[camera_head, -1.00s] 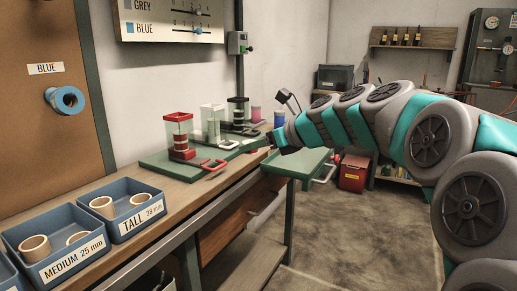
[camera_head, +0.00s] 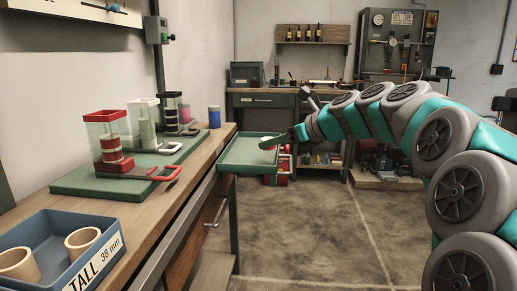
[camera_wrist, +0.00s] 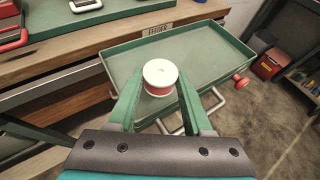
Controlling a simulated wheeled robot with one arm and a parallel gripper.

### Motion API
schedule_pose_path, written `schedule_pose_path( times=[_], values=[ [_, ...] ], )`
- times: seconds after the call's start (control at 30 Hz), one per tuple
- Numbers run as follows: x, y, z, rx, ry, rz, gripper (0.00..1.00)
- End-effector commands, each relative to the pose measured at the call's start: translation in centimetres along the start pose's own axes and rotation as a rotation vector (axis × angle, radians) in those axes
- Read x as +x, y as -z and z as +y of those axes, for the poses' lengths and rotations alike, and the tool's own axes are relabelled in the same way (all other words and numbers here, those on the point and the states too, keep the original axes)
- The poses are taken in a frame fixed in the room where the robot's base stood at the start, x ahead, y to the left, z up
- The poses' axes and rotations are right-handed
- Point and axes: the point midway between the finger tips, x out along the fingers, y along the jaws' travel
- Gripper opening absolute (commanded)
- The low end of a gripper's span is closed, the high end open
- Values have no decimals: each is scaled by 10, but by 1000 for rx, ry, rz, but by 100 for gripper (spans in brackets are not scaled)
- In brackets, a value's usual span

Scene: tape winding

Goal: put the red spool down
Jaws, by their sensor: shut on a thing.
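The red spool (camera_wrist: 159,88) sits between the two green fingers of my gripper (camera_wrist: 157,95) in the wrist view, its white round end facing the camera and its red side showing below. My gripper is shut on it. Behind and below the spool is a shallow green tray (camera_wrist: 205,52) with a raised rim, beside a label reading FEEDER. I cannot tell the height between spool and tray floor. In the head view my gripper (camera_head: 277,141) is over the green tray (camera_head: 240,166) at the bench's far end; the spool cannot be made out there.
A wooden bench (camera_head: 140,206) runs along the left, with red, white and black dispensers on a green board (camera_head: 85,183). A blue spool (camera_head: 214,117) stands at the bench's far end. A blue bin (camera_head: 50,232) is near. The floor (camera_head: 310,225) beside the bench is clear.

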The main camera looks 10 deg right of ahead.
Motion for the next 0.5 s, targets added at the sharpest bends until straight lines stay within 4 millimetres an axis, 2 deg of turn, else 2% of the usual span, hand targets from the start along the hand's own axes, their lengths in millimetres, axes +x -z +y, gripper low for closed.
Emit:
schedule_pose_path(
  times=[0.1,0.5],
  values=[
    [22,-6,-11,-2,0,3,0],
    [80,-28,-43,-2,2,1,0]
  ],
)
